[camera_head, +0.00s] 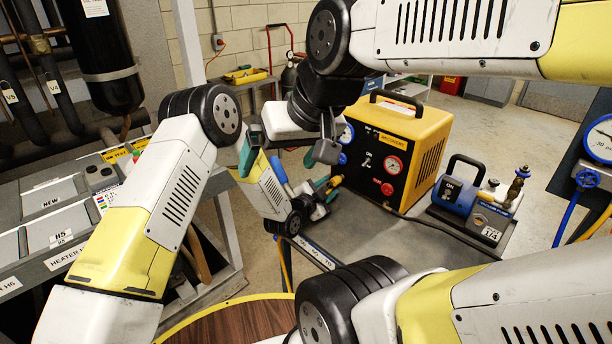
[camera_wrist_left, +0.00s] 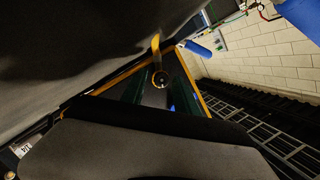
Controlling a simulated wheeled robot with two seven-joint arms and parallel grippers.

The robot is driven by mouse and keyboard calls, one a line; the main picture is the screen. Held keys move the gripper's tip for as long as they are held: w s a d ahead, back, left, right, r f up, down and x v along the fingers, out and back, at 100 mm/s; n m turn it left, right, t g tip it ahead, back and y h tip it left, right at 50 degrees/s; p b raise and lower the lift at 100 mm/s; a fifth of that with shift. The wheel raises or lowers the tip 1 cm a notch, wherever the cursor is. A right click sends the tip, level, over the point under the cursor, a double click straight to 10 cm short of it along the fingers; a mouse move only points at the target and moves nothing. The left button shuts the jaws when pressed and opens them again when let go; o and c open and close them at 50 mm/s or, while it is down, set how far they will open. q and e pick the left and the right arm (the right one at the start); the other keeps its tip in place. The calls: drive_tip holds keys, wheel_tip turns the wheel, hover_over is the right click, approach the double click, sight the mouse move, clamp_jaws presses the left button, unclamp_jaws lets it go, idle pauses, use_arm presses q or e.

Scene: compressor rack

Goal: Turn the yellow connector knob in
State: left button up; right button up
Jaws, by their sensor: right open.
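The yellow connector knob (camera_head: 335,182) appears as a small yellow piece at the side of the yellow recovery machine, just beyond my left gripper's tips. My left gripper (camera_head: 322,192) is low at the machine's left, with teal fingertips close to the knob. In the left wrist view, a round brass-coloured fitting (camera_wrist_left: 161,80) with a dark centre lies between the green finger pads; whether they touch it is unclear. My right gripper (camera_head: 287,152) is open and empty, above and left of the left one, its fingers spread wide.
The yellow recovery machine (camera_head: 415,140) stands on a grey cart (camera_head: 385,235) beside a blue pump (camera_head: 455,197). A blue hose (camera_head: 280,172) runs close to my left gripper. A grey panel bench (camera_head: 60,205) is on the left. My arms cross closely in front of the cart.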

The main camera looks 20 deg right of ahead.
use_arm(q)
drive_tip(key=n, duration=0.1)
drive_tip(key=n+g, duration=0.2)
drive_tip(key=shift+w+a+r+n, duration=0.15)
drive_tip(key=shift+w+a+n, duration=0.1)
drive_tip(key=shift+w+n, duration=0.15)
drive_tip(key=shift+s+n+g+h, duration=0.1)
drive_tip(key=shift+n+g+h, duration=0.4)
drive_tip(key=shift+n+g, duration=0.45)
drive_tip(key=shift+c, duration=0.5)
clamp_jaws()
